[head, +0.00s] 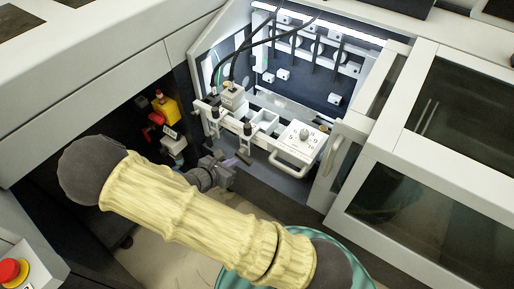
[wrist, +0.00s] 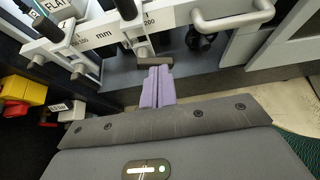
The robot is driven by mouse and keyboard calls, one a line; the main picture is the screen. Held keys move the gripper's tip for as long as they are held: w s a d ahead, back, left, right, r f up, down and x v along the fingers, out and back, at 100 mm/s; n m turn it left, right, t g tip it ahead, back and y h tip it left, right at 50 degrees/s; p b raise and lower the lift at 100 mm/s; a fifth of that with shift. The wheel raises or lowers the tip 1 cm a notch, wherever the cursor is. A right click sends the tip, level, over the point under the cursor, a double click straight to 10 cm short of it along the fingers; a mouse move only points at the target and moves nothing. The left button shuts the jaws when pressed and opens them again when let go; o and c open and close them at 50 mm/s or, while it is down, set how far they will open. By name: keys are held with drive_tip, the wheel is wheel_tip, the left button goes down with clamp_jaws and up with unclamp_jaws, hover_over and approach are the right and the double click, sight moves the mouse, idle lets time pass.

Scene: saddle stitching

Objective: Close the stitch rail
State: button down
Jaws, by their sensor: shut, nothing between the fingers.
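The stitch rail (head: 262,128) is a white bar assembly with black knobs and a dial plate, at the front of the open machine bay. A dark crossbar on a pale stem (wrist: 157,63) hangs at the rail's front. My gripper (head: 240,160) is shut and empty, with its purple fingers (wrist: 156,84) just below the crossbar; I cannot tell whether they touch it.
A grey door with a dark window and handle (head: 334,158) stands at the right of the bay. A yellow and red switch unit (head: 165,108) is in the dark recess on the left. A red emergency button (head: 12,270) is at lower left. Black cables hang over the rail.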

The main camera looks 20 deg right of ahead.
approach(259, 145)
drive_tip(key=f, duration=0.1)
drive_tip(key=d+f, duration=0.1)
drive_tip(key=w+f, duration=0.1)
drive_tip(key=shift+d+f, duration=0.4)
drive_tip(key=w+d, duration=0.1)
drive_tip(key=w+d+p, duration=0.1)
drive_tip(key=shift+w+d+r, duration=0.1)
drive_tip(key=shift+w+d, duration=0.05)
drive_tip(key=shift+d, duration=0.2)
